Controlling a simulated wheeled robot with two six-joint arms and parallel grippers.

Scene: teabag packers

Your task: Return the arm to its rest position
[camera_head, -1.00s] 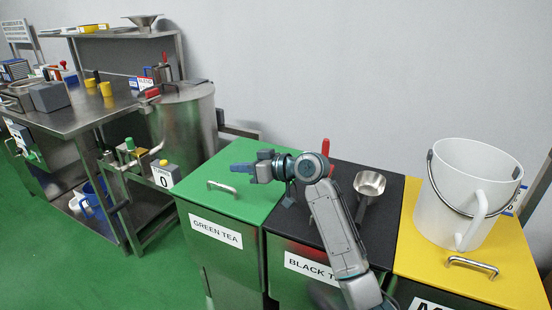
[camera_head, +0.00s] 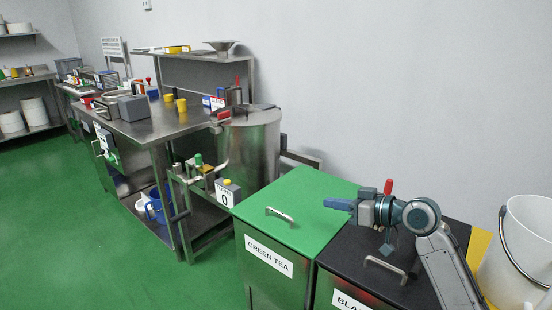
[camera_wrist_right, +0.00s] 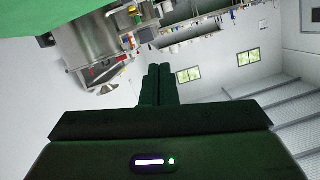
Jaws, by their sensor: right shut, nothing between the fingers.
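My right gripper (camera_head: 338,204) is in the head view, held above the green-lidded bin and pointing left. Its fingers are shut with nothing between them. In the right wrist view the closed fingers (camera_wrist_right: 158,84) point out over the room, clear of any object. My right arm comes in from the lower right, over the black lid. My left gripper does not show.
The GREEN TEA bin (camera_head: 300,190) and the black-lidded bin (camera_head: 350,258) stand below the arm. A white bucket (camera_head: 520,240) is at the right edge. A steel table (camera_head: 150,125) and steel drum (camera_head: 250,150) stand left. The green floor (camera_head: 100,230) is open at lower left.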

